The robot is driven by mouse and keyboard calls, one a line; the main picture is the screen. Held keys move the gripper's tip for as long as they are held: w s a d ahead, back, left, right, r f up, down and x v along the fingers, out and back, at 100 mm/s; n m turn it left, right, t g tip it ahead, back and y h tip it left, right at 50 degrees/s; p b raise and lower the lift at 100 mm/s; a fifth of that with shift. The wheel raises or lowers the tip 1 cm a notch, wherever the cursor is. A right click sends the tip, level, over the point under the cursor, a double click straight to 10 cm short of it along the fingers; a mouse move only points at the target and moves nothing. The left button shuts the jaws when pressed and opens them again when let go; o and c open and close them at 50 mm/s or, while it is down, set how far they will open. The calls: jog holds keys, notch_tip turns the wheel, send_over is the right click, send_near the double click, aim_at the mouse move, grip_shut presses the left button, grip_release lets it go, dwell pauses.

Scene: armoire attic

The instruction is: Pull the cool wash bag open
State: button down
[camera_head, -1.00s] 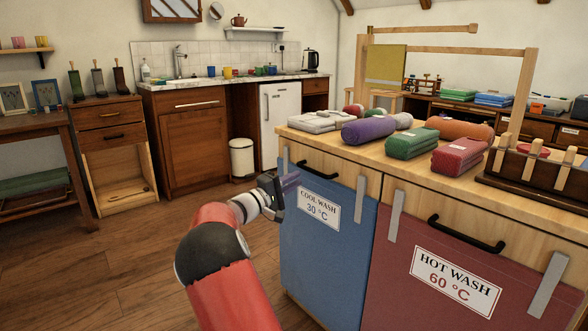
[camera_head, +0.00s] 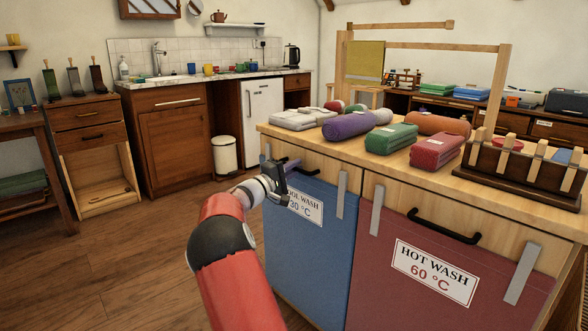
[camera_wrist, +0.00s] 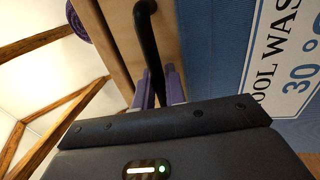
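The cool wash bag (camera_head: 315,250) is the blue front at the left of the wooden cabinet, with a white "30 °C" label (camera_head: 305,206). It looks flush with the red hot wash front beside it. Its black handle (camera_head: 305,171) is partly hidden by my gripper (camera_head: 287,164). In the wrist view, the black handle (camera_wrist: 147,35) runs down between the two purple fingers of my gripper (camera_wrist: 157,88). The fingers are close together on either side of the bar and look closed on it. The blue bag (camera_wrist: 212,45) and part of its label (camera_wrist: 285,60) are at the right.
The red hot wash bag (camera_head: 440,265) with its own handle (camera_head: 443,227) is right of the blue one. Rolled and folded cloths (camera_head: 390,138) and a wooden peg rack (camera_head: 525,170) stand on the cabinet top. The wooden floor (camera_head: 130,260) at left is clear; a white bin (camera_head: 224,155) stands further back.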

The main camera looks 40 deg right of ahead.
jog(key=r+b+v, duration=0.2)
jog(key=b+v, duration=0.1)
jog(key=v, duration=0.9)
jog(key=a+r+b+v, duration=0.1)
jog(key=r+b+v, duration=0.1)
jog(key=v, duration=1)
jog(key=shift+r+b, duration=0.25)
jog(key=shift+b, duration=0.45)
jog(key=shift+w, duration=0.1)
jog(key=c, duration=1.8)
grip_release()
jog(key=shift+a, duration=0.1)
jog(key=v, duration=0.7)
jog(key=shift+a, duration=0.25)
